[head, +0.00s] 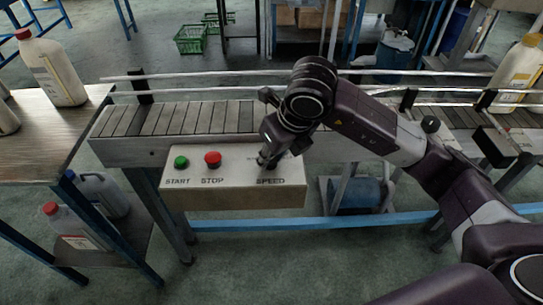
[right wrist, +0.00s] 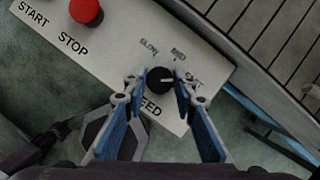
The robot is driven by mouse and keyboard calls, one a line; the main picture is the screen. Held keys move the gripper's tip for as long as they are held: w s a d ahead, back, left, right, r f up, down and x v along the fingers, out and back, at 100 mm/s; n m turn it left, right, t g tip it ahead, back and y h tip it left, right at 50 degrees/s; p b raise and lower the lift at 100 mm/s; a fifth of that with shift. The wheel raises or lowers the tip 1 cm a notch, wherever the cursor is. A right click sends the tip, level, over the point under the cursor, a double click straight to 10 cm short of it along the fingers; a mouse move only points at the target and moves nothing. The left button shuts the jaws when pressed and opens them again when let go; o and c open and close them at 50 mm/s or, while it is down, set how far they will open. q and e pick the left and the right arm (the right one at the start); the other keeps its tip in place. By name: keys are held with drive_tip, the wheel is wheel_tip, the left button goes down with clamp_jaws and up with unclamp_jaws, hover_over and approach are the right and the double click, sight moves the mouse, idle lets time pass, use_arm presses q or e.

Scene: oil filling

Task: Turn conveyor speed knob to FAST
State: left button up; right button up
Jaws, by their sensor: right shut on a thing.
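The conveyor speed knob (right wrist: 160,86) is a round black dial on the pale control panel (head: 232,193). In the right wrist view its white pointer mark points right, toward the partly hidden FAST label (right wrist: 193,82). The SLOW label (right wrist: 149,47) and the MED label (right wrist: 179,54) sit above the knob in that view. My right gripper (right wrist: 161,76) has its two fingertips on opposite sides of the knob and is shut on it. In the head view the right gripper (head: 265,160) largely hides the knob, above the word SPEED. My left gripper is out of view.
A green START button (head: 181,162) and a red STOP button (head: 212,159) stand left of the knob. The conveyor (head: 190,117) runs behind the panel. A bottle (head: 50,68) stands on the left table and another bottle (head: 518,70) at the far right.

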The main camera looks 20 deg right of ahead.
drive_tip(key=o, duration=1.1)
drive_tip(key=shift+o, duration=0.2)
drive_tip(key=v, duration=1.2)
